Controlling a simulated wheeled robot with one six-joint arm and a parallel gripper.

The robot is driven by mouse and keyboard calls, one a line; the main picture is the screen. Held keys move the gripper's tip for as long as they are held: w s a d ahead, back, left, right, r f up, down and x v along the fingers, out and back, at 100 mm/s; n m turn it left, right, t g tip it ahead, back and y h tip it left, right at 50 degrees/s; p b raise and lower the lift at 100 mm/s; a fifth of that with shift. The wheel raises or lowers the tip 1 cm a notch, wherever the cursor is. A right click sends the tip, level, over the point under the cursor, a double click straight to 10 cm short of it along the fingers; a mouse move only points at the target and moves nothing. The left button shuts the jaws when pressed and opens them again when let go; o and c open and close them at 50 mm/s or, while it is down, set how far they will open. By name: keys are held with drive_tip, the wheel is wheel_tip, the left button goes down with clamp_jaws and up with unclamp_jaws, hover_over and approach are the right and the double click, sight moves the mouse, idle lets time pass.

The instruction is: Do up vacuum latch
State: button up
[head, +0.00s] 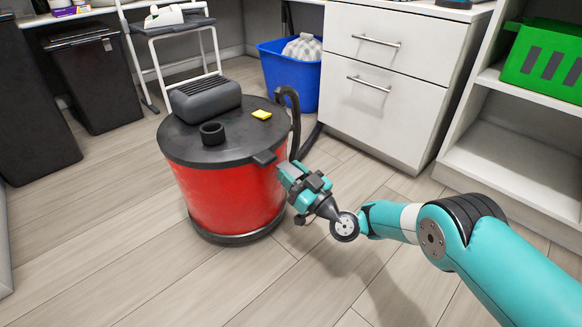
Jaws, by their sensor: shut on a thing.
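The vacuum is a red canister (228,200) with a black lid (185,140), standing upright on the floor left of centre in the head view. A black latch (265,158) sticks out at the lid's rim on the right front side. My gripper (284,168), at the end of the teal arm, is at the vacuum's right side, right beside this latch. Its jaws are shut on the latch; the fingertips and the latch's lower part are largely hidden.
A black hose (294,115) rises behind the vacuum's right side. A blue bin (290,80) and white drawers (390,75) stand behind. Black bins (98,85) and a white-framed step stool (175,40) are at the left. The front floor is clear.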

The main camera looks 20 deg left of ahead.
sight(282, 164)
wheel_tip(282, 164, up, 2)
drive_tip(key=g+h+p, duration=0.1)
drive_tip(key=h+p, duration=0.1)
drive_tip(key=p, duration=0.4)
drive_tip(key=shift+d, duration=0.15)
drive_tip(key=h+p, duration=0.1)
drive_tip(key=p, duration=0.1)
drive_tip(key=g+h+p, duration=0.1)
drive_tip(key=p, duration=0.1)
drive_tip(key=shift+s+r+h+p, duration=0.1)
drive_tip(key=shift+r+h+p, duration=0.2)
drive_tip(key=shift+r+h, duration=0.1)
drive_tip(key=h+p, duration=0.2)
drive_tip(key=shift+r+g+h+p, duration=0.2)
drive_tip(key=shift+g+h+p, duration=0.1)
drive_tip(key=shift+g, duration=0.1)
drive_tip(key=shift+a+r+g+h+p, duration=0.15)
drive_tip(key=shift+g+h+p, duration=0.2)
drive_tip(key=shift+h, duration=0.45)
drive_tip(key=shift+a+r+g+h+p, duration=0.1)
drive_tip(key=shift+g+h+p, duration=0.25)
drive_tip(key=shift+h, duration=0.45)
drive_tip(key=shift+w, duration=0.2)
drive_tip(key=o, duration=0.9)
drive_tip(key=shift+o, duration=0.2)
